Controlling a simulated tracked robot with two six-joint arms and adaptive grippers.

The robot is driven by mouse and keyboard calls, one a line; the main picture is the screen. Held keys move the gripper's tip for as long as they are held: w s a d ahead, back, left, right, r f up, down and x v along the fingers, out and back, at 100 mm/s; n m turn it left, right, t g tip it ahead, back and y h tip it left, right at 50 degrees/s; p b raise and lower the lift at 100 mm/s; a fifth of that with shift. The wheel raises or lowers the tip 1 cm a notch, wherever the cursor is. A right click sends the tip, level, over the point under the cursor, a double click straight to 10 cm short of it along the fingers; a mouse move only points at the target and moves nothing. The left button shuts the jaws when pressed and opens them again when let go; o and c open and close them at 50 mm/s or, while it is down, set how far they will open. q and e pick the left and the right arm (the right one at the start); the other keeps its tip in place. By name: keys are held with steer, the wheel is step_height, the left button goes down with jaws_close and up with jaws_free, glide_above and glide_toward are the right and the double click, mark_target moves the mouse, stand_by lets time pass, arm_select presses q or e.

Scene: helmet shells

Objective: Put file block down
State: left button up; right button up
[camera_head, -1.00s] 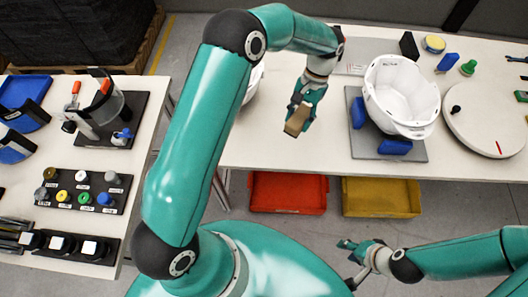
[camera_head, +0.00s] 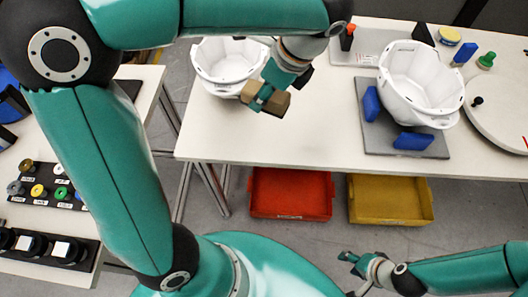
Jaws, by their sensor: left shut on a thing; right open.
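My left gripper (camera_head: 268,94) is shut on the file block (camera_head: 272,101), a small brown block. It holds the block above the white table, in front of and to the right of a white helmet shell (camera_head: 231,66). Whether the block touches the table or the shell I cannot tell. My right gripper (camera_head: 349,262) is open and empty at the lower right, in front of the table and low over the floor. A second white helmet shell (camera_head: 419,82) rests on a grey plate with blue blocks (camera_head: 413,141).
The table (camera_head: 315,130) is clear between the left shell and the grey plate. A red bin (camera_head: 291,193) and a yellow bin (camera_head: 390,199) sit below it. A round white turntable (camera_head: 498,105) is at the right. A side table with knobs and fixtures (camera_head: 45,185) is at the left.

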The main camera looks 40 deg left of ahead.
mark_target(259, 148)
arm_select(q)
step_height(259, 148, down, 20)
steer(key=shift+s+r+b, duration=0.1)
steer(key=shift+r+b, duration=0.05)
steer(key=shift+b, duration=0.65)
steer(key=o, duration=1)
steer(key=shift+r, duration=0.25)
steer(key=v, duration=1.1)
steer(key=shift+r+p, duration=0.3)
steer(key=shift+p, duration=0.15)
steer(key=shift+d, duration=0.1)
